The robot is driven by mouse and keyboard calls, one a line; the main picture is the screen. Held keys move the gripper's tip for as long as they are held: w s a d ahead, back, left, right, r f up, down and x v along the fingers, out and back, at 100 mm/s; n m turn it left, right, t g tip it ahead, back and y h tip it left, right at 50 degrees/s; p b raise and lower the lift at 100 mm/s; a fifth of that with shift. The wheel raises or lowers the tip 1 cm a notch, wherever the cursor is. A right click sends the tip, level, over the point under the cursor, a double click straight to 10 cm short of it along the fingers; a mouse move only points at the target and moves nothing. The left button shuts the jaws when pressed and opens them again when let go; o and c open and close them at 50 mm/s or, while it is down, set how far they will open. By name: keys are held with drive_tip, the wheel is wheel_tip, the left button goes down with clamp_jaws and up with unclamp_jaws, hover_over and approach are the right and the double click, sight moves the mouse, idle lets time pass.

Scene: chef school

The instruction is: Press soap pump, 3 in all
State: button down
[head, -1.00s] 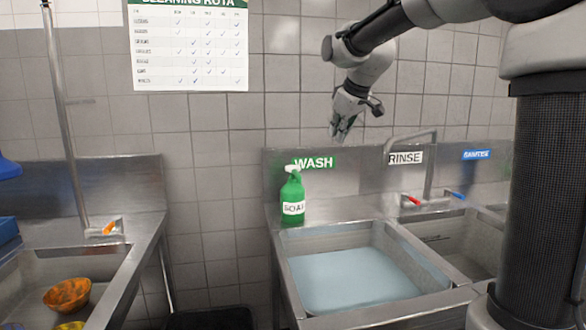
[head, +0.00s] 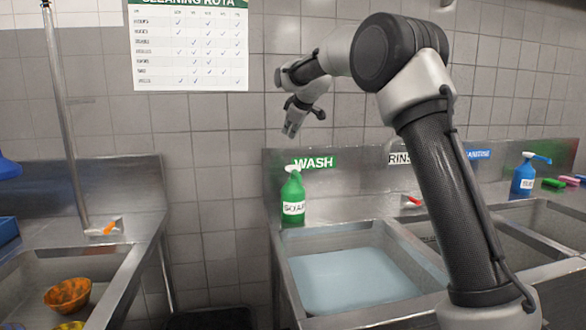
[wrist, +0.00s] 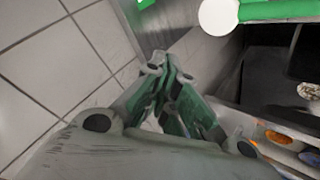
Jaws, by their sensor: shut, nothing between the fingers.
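The green soap bottle (head: 292,207) with the white label "SOAP" stands upright on the steel ledge behind the wash sink. Its white pump head (head: 293,169) is on top, with the nozzle pointing left. My gripper (head: 289,133) is above the pump head, in front of the tiled wall, with a clear gap between them. In the wrist view my gripper's fingertips (wrist: 168,62) are together and empty. A white round shape and a green part, apparently the pump head (wrist: 218,17) and bottle (wrist: 280,11), show at that view's top right, apart from the fingers.
The water-filled wash sink (head: 285,262) lies in front of the bottle. An orange bowl (head: 68,295) sits in the left sink. The steel backsplash (head: 375,163) and tiled wall stand close behind.

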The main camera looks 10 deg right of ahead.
sight(290, 167)
drive_tip(key=shift+f, duration=4.25)
drive_tip(key=shift+f, duration=0.4)
drive_tip(key=shift+f, duration=1.05)
drive_tip(key=shift+r, duration=1.45)
drive_tip(key=shift+r, duration=2.55)
